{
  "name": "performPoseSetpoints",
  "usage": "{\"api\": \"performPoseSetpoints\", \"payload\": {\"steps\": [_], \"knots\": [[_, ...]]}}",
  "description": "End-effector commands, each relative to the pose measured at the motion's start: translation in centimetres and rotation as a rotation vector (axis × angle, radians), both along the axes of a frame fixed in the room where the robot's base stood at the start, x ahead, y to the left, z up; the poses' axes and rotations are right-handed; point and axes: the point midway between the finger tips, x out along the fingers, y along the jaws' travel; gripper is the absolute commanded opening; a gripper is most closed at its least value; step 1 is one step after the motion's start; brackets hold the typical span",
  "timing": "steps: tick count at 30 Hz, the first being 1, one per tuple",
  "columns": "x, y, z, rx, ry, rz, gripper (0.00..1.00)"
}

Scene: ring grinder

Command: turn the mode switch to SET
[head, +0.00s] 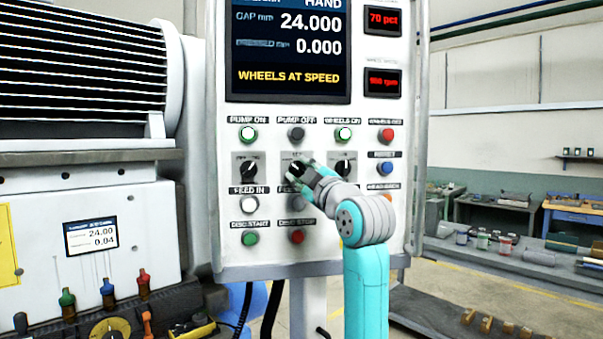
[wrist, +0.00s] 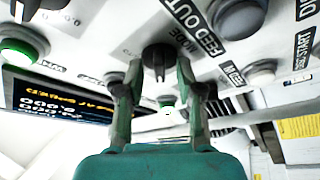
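The mode switch (head: 296,168) is the middle of three black rotary knobs on the grey control panel, partly covered by my gripper (head: 300,179) in the head view. In the wrist view the black knob (wrist: 158,58) has the word MODE beside it, and its raised bar runs between my fingers. The fingertips are close to the panel face. The position labels around the knob are too small or hidden to read clearly.
The screen (head: 288,50) reads HAND and WHEELS AT SPEED. Another knob (head: 249,170) sits to the left and one (head: 345,168) to the right. Push buttons surround them, including a white one (head: 249,203) below left and a blue one (head: 384,169) at right.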

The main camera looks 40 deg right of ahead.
Motion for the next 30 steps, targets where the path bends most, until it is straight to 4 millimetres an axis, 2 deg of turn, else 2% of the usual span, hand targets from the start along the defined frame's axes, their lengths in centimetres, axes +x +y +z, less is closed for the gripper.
{"api": "performPoseSetpoints", "payload": {"steps": [2,6,20,30], "knots": [[-0.02,0.01,-0.01,0.0,0.0,0.0,0.34],[-0.02,0.01,-0.01,0.0,0.0,0.0,0.0],[0.03,-0.01,-0.12,0.032,-0.017,-0.001,0.0],[0.11,0.14,-0.23,0.218,-0.13,-0.001,0.0]]}}
